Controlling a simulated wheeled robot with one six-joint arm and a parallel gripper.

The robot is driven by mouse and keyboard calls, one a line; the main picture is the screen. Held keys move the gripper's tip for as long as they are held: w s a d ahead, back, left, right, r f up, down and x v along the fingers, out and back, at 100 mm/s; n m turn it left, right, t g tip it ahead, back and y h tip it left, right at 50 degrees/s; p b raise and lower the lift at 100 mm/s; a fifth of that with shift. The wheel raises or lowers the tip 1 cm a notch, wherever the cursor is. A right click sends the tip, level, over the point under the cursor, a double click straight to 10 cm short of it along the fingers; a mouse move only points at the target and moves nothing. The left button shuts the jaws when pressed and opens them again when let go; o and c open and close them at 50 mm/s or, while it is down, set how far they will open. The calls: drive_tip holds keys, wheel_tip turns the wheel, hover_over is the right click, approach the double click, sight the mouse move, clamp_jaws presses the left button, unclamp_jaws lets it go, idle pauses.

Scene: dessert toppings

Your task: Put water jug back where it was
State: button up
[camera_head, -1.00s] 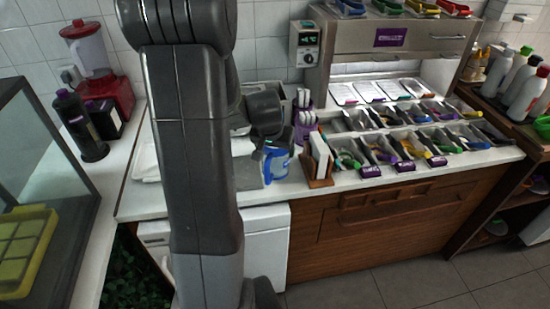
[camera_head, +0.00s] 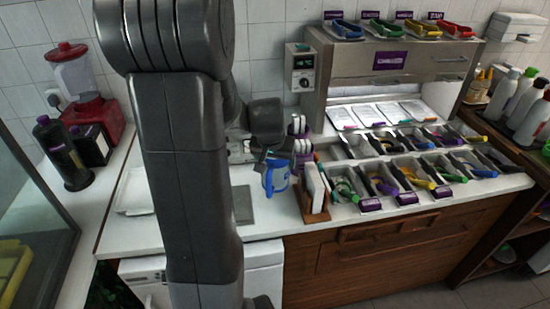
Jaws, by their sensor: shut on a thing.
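The water jug (camera_head: 275,178), with clear and bright blue parts, is just right of my arm on the white counter by the back wall. My gripper (camera_head: 264,158) is at the jug's upper left side and is shut on it. The jug looks about upright. I cannot tell whether its base touches the counter.
A wooden holder with white cards (camera_head: 316,192) stands close right of the jug. Purple-and-white cups (camera_head: 301,150) stand behind. Topping trays (camera_head: 400,170) fill the right. A flat white tray (camera_head: 133,192) and a red blender (camera_head: 88,100) are left.

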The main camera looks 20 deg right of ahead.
sight(275, 178)
drive_tip(key=shift+f+b, duration=1.95)
drive_tip(key=shift+f, duration=1.1)
drive_tip(key=shift+f+b, duration=0.6)
drive_tip(key=o, duration=2)
